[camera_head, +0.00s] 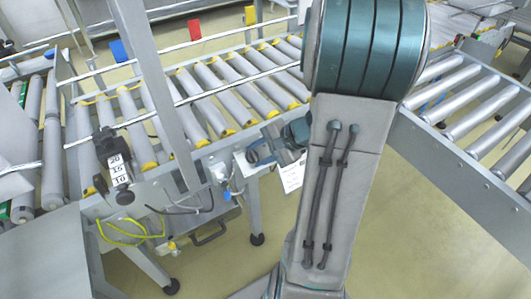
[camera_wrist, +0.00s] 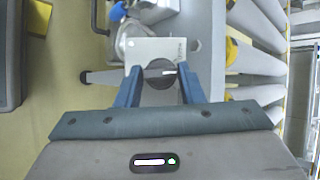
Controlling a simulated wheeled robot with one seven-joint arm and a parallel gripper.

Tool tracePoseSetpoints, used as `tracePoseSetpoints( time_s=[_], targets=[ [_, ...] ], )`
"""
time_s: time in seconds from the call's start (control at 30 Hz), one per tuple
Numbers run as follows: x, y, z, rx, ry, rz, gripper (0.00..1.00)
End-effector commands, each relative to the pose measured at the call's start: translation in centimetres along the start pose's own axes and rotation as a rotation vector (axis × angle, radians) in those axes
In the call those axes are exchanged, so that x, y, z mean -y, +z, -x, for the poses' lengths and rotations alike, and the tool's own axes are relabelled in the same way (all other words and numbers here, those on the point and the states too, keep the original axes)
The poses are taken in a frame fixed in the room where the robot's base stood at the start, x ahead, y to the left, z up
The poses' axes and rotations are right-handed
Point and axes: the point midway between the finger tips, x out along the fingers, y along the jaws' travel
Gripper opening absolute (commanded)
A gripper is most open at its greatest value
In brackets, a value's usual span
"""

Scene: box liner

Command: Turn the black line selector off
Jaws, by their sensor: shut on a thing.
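The black line selector (camera_wrist: 158,78) is a round knob on a small light plate (camera_wrist: 150,48) in the wrist view. A pale mark on it lies about level, toward the right. My gripper (camera_wrist: 160,72) has its two blue fingers on either side of the knob and is shut on it. In the head view my gripper (camera_head: 277,146) is at the conveyor's front side rail, partly behind my arm. The knob cannot be made out there.
A roller conveyor (camera_head: 215,95) runs behind the gripper, and another (camera_head: 470,110) is at the right. Cables and fittings hang below the rail. The floor (camera_head: 410,240) in front is clear.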

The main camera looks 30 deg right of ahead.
Motion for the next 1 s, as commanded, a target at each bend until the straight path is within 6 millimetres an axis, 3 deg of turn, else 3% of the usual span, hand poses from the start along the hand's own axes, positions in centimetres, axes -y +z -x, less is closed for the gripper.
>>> tracePoseSetpoints(
  time_s=[0.7,0.73,0.8,1.0],
  targets=[
    [-0.14,-0.39,-0.02,-0.001,-0.043,-0.076,0.12],
    [-0.14,-0.4,-0.03,-0.001,-0.043,-0.076,0.4],
    [-0.12,-0.4,-0.04,-0.001,-0.043,-0.076,0.56],
    [-0.06,-0.24,-0.07,0.0,-0.042,-0.073,0.56]
  ],
)
